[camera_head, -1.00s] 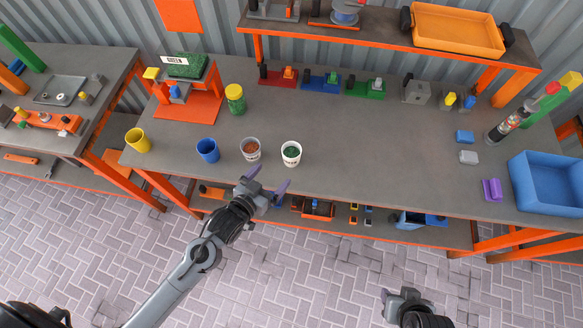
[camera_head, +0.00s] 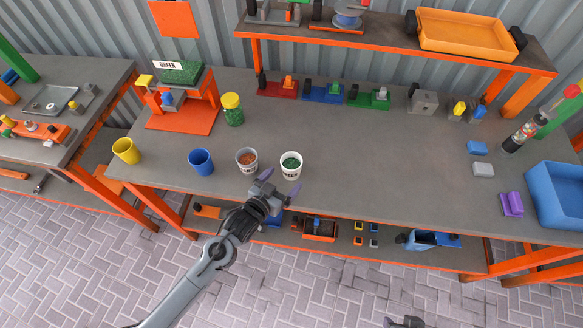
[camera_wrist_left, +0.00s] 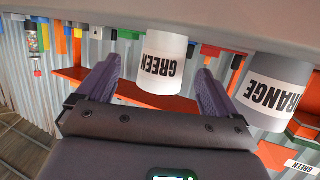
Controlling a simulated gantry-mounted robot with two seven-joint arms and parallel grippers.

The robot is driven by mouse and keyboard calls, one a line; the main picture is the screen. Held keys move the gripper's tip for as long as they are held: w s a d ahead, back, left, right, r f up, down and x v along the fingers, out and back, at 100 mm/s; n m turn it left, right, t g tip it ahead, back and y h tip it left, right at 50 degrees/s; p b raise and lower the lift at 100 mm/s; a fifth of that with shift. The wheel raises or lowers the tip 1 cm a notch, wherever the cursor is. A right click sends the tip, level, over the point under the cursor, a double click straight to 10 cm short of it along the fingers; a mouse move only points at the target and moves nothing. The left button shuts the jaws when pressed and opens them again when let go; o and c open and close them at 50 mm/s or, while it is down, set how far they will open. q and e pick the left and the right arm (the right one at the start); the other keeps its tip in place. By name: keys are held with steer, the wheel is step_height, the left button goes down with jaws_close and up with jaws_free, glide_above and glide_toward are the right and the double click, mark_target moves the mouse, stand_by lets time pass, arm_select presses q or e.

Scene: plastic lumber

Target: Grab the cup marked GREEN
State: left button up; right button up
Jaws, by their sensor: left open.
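The white cup marked GREEN (camera_head: 291,168), with green contents, stands upright near the table's front edge in the head view. In the left wrist view the cup (camera_wrist_left: 162,62) appears upside down, its label facing me. My left gripper (camera_head: 280,185) is open and empty, just in front of the cup. In the wrist view its purple fingers (camera_wrist_left: 157,92) point toward the cup, one to each side of it. I cannot tell how far the fingertips reach along it. Only a tip of my right gripper (camera_head: 405,321) shows at the bottom edge; its jaws cannot be made out.
The cup marked ORANGE (camera_wrist_left: 275,90) stands close beside the finger; in the head view this cup (camera_head: 247,160) holds orange-brown contents. A blue cup (camera_head: 201,162) and yellow cup (camera_head: 126,151) stand further left. The table (camera_head: 370,190) is clear right of the cups.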

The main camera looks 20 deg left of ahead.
mark_target(286, 174)
arm_select(q)
steer(key=shift+a+b+x, duration=0.15)
steer(key=shift+b+x, duration=0.05)
steer(key=shift+x, duration=1.1)
steer(key=shift+a+b+x, duration=0.1)
steer(key=shift+b+x, duration=0.05)
steer(key=shift+x, duration=1.15)
steer(key=shift+a, duration=0.1)
steer(key=c, duration=1.1)
steer(key=shift+r, duration=0.1)
